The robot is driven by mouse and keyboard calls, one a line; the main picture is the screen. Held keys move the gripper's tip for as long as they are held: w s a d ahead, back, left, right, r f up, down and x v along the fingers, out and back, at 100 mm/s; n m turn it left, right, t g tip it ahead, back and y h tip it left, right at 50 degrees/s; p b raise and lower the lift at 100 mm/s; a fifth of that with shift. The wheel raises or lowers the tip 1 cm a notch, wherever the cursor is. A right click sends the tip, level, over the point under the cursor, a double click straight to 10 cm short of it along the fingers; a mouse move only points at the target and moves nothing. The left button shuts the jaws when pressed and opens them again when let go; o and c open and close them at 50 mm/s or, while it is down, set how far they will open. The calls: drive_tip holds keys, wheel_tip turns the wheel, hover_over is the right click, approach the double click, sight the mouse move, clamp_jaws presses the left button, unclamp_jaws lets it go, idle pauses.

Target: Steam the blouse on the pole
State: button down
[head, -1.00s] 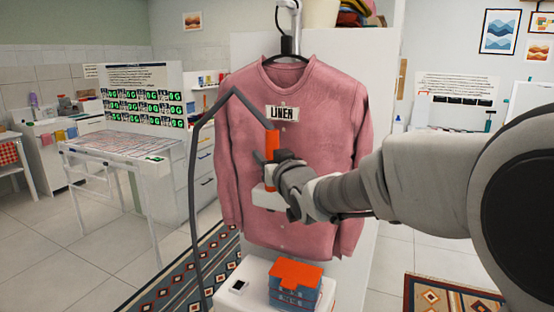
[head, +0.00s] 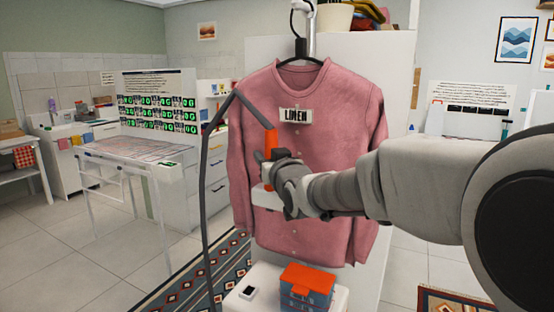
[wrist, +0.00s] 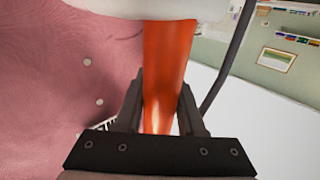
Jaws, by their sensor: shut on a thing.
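A pink long-sleeved blouse (head: 325,140) with a white "LINEN" label (head: 296,116) hangs from a hanger on the pole (head: 308,30). My gripper (head: 268,160) is shut on the orange handle (head: 271,141) of the steamer, in front of the blouse's left half. In the wrist view the orange handle (wrist: 167,75) stands between both fingers. The steamer's white head (head: 266,197) shows below my gripper, close to the cloth; whether it touches is unclear. A grey hose (head: 207,190) bends from the handle's top down to the left. The blouse (wrist: 60,70) fills the wrist view's left side.
A white stand (head: 335,298) below the blouse bears an orange-lidded blue box (head: 306,285) and a small white device (head: 247,293). A white panel (head: 395,80) rises behind the blouse. A table (head: 130,152) stands at left, with open floor in front.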

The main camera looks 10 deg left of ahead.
drive_tip(key=shift+w+a+b, duration=0.25)
drive_tip(key=shift+w+a, duration=0.05)
drive_tip(key=shift+a, duration=0.45)
drive_tip(key=shift+w+a+b, duration=0.25)
drive_tip(key=shift+a, duration=0.5)
drive_tip(key=shift+a+r, duration=0.1)
drive_tip(key=shift+a, duration=0.15)
drive_tip(key=s+a+b, duration=0.1)
drive_tip(key=s+a, duration=0.1)
drive_tip(key=s, duration=0.4)
drive_tip(key=shift+s+a, duration=0.2)
drive_tip(key=shift+s, duration=0.05)
idle(0.3)
drive_tip(key=shift+r, duration=0.15)
idle(0.4)
